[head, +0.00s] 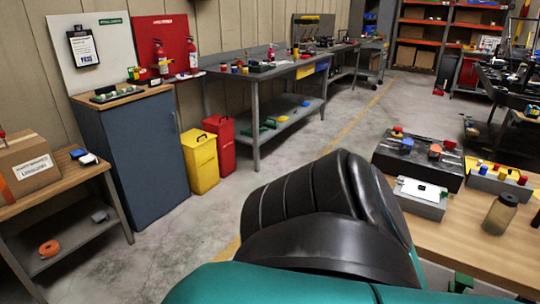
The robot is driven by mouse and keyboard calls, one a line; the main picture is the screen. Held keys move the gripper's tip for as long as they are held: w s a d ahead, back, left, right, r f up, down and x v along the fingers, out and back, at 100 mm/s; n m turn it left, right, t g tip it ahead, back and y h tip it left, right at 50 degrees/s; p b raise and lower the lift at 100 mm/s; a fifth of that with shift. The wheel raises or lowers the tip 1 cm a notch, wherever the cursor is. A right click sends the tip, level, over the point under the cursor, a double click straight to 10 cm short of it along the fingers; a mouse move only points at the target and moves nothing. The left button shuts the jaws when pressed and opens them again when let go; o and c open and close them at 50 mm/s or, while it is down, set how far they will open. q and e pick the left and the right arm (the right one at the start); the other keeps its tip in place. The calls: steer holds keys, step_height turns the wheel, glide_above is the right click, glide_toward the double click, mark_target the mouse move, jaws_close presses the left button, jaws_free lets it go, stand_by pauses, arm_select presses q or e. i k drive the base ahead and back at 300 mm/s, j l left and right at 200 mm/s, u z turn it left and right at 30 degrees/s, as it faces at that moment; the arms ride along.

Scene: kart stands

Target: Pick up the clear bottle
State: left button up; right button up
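A see-through, brownish bottle with a dark cap (500,214) stands upright on the wooden table (455,236) at the lower right of the head view. It is the only bottle I can make out on that table, and nothing touches it. Neither of my grippers shows in this view.
Left of the bottle is a white-topped grey box (421,197). Behind are a dark case (418,161) and a grey block with coloured knobs (498,184). A large dark shape close to the camera blocks the lower middle. Open floor (345,125) lies beyond.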

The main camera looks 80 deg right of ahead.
mark_target(503, 210)
steer(key=z, duration=1.5)
